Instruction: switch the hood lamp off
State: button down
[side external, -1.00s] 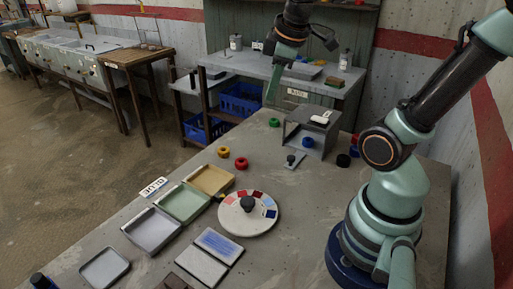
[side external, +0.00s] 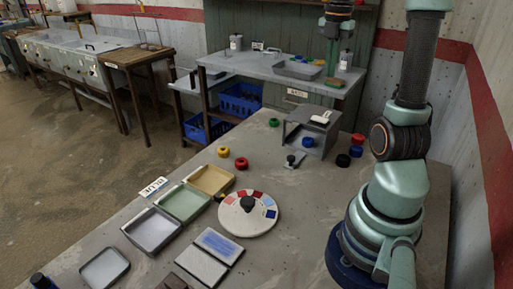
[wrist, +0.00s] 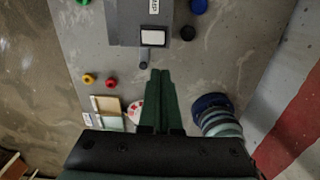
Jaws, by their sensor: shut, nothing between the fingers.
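The grey hood (side external: 325,125) is an open-fronted box on the bench, with a white rocker-like plate (side external: 320,119) on top. The hood also shows at the top of the wrist view (wrist: 124,22), where the white plate (wrist: 152,38) sits near its edge. I cannot tell the switch's position or whether the lamp is lit. A small dark lever-like piece (side external: 292,160) lies in front of the hood. My gripper (side external: 331,62) is raised well above the hood. In the wrist view its green fingers (wrist: 160,74) are together and empty, apart from everything.
A green ring (side external: 274,122), yellow and red rings (side external: 241,163), a round colour dial (side external: 232,219) and trays (side external: 184,202) are on the bench.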

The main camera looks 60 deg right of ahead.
aim_at(326, 122)
jog(key=shift+s+d+n, duration=0.3)
jog(key=shift+d, duration=0.1)
jog(key=shift+f, duration=0.1)
notch_tip(326, 122, down, 14)
jog(key=shift+s+r, duration=0.1)
dwell(0.5)
jog(key=shift+f, duration=0.25)
jog(key=shift+r, duration=0.1)
jog(key=shift+r, duration=0.75)
